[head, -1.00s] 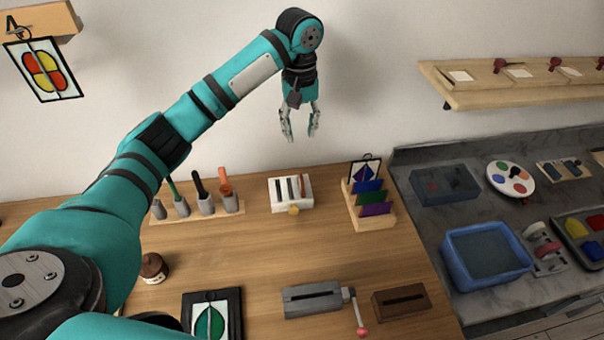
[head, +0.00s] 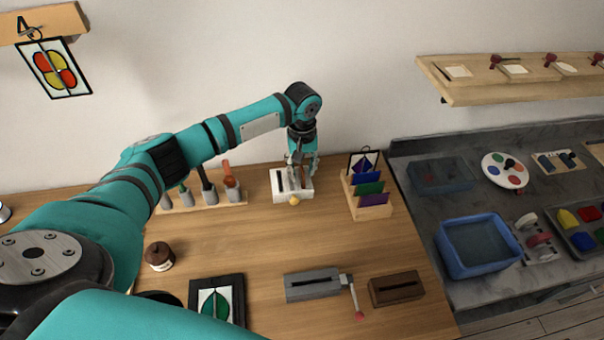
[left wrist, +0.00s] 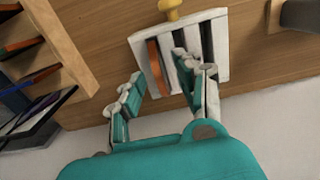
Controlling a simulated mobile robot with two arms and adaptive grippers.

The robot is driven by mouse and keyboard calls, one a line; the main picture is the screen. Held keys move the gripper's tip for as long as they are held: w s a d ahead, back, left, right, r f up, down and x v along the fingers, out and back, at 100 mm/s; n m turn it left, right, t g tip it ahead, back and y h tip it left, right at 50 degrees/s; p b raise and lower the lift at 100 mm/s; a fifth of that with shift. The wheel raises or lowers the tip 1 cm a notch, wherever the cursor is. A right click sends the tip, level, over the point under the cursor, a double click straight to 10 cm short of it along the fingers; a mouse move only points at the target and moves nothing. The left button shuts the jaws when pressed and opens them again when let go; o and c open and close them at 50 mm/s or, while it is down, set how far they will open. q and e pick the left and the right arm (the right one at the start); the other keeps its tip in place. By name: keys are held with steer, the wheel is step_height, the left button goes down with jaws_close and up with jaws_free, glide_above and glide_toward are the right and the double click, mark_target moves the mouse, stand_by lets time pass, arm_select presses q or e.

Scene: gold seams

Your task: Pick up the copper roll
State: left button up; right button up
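The copper roll (left wrist: 156,68) shows in the left wrist view as a narrow orange-brown edge in one slot of a white slotted holder (left wrist: 222,68). The holder (head: 278,197) stands on the wooden bench in the head view, with a yellow knob on its front. My left gripper (head: 302,168) is over the holder, pointing down. In the left wrist view its fingers (left wrist: 163,88) are apart and empty, one on each side of the copper roll's line. The gripper hides most of the roll in the head view. My right gripper is not in view.
A tool rack (head: 205,203) stands left of the holder and a wooden stand with coloured glass sheets (head: 372,210) stands right of it. A grey bar tool (head: 313,285) and a dark slotted block (head: 397,290) lie in front. The bench between is clear.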

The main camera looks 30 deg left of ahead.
arm_select(q)
steer(key=shift+f, duration=0.55)
jaws_close()
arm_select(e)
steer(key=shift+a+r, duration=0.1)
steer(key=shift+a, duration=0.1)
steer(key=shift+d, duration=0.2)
arm_select(q)
steer(key=shift+r, duration=0.1)
steer(key=shift+r, duration=0.55)
step_height(320, 180, up, 2)
steer(key=shift+w+r+b, duration=0.1)
steer(key=shift+r+b, duration=0.1)
steer(key=shift+b, duration=0.45)
steer(key=s+d+r, duration=0.2)
steer(key=s+d, duration=0.8)
steer(key=d, duration=0.2)
steer(key=shift+d+r+p, duration=0.25)
steer(key=shift+d+p, duration=0.05)
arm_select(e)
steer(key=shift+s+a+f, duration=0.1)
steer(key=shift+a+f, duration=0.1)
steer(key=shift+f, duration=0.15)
